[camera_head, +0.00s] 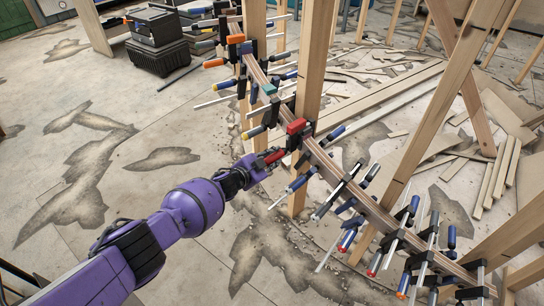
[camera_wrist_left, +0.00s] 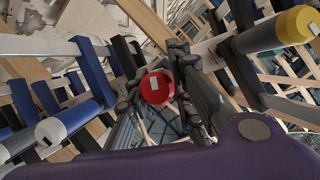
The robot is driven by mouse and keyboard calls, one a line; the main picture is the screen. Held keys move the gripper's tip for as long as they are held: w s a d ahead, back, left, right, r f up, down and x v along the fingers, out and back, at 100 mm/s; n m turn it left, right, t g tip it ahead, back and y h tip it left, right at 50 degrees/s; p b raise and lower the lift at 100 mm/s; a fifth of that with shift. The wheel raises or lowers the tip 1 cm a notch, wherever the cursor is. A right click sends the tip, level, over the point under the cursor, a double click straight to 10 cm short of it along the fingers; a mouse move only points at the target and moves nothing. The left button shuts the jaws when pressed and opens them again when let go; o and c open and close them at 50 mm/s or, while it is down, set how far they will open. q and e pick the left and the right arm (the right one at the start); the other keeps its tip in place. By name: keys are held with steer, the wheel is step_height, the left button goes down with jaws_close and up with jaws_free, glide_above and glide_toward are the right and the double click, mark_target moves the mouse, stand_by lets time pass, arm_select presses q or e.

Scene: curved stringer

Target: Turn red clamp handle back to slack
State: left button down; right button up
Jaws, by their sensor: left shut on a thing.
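The red clamp handle (camera_head: 273,156) sticks out to the left of the curved wooden stringer (camera_head: 322,158), below a red clamp head (camera_head: 297,126). My left gripper (camera_head: 262,164) reaches it from the lower left and is shut on it. In the left wrist view the round red handle end (camera_wrist_left: 157,87), with a small white mark, sits between the two dark fingers of the left gripper (camera_wrist_left: 160,95). The fingers hide the sides of the handle. My right gripper is in neither view.
Several blue, black and yellow clamps crowd the stringer on both sides, including a blue handle (camera_wrist_left: 75,85) beside the gripper and a yellow-ended one (camera_wrist_left: 280,30). Wooden posts (camera_head: 315,60) rise behind. Black toolboxes (camera_head: 157,40) stand at the back left. The floor at left is open.

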arm_select(q)
steer(key=shift+n+g+h, duration=0.4)
steer(key=shift+n+g, duration=0.4)
steer(key=shift+n, duration=0.5)
steer(key=shift+d, duration=0.1)
steer(key=c, duration=1.6)
jaws_free()
steer(key=shift+s+r, duration=0.1)
steer(key=shift+s+a+r, duration=0.15)
steer(key=shift+s+a, duration=0.15)
steer(key=shift+a, duration=0.3)
steer(key=v, duration=1)
steer(key=shift+s+a+r, duration=0.1)
steer(key=shift+s+r, duration=0.05)
steer(key=shift+s, duration=0.1)
